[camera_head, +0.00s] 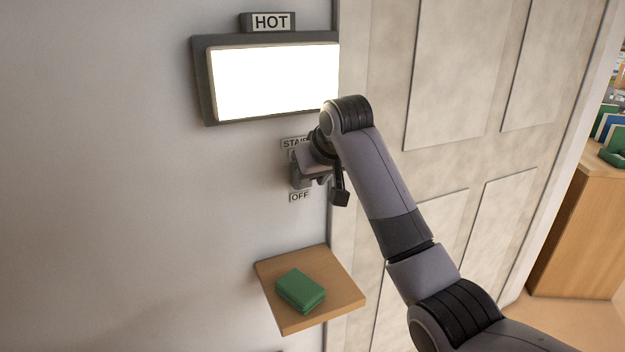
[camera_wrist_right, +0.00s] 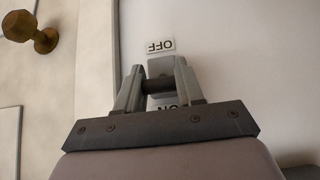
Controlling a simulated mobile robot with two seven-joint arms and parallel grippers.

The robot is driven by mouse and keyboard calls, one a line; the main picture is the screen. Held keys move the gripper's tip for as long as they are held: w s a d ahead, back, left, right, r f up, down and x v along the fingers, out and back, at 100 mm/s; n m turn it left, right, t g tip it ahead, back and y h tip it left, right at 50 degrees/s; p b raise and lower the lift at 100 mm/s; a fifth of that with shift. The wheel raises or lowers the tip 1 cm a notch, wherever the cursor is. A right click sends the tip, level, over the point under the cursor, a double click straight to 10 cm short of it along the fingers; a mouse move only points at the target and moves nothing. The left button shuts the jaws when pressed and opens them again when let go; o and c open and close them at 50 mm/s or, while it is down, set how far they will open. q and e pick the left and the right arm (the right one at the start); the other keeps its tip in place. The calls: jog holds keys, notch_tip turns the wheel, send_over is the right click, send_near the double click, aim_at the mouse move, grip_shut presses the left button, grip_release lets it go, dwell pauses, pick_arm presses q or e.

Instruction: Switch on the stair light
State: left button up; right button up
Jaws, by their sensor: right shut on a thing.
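The stair switch sits on the wall between a STAIR label (camera_head: 293,143) and an OFF label (camera_head: 299,197). My right gripper (camera_head: 306,177) is at the switch and hides most of it in the head view. In the right wrist view, the two fingers of my right gripper (camera_wrist_right: 158,86) are shut on the dark lever (camera_wrist_right: 157,87) in front of the grey switch plate (camera_wrist_right: 161,66). That view shows the OFF label (camera_wrist_right: 160,46) upside down above the plate and a partly hidden ON label (camera_wrist_right: 172,108) below. The lever's exact position is hard to tell. My left gripper is out of view.
A bright white panel (camera_head: 275,80) with a HOT sign (camera_head: 270,22) is above the switch. A small wooden shelf (camera_head: 337,291) with a green block (camera_head: 300,290) juts out below. A panelled door (camera_head: 455,75) is at the right; its brass knob (camera_wrist_right: 30,30) shows in the wrist view.

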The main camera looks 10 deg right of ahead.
dwell(0.5)
jog(key=o, duration=1)
jog(key=b+v, duration=0.1)
jog(key=v, duration=0.6)
jog(key=shift+r, duration=0.15)
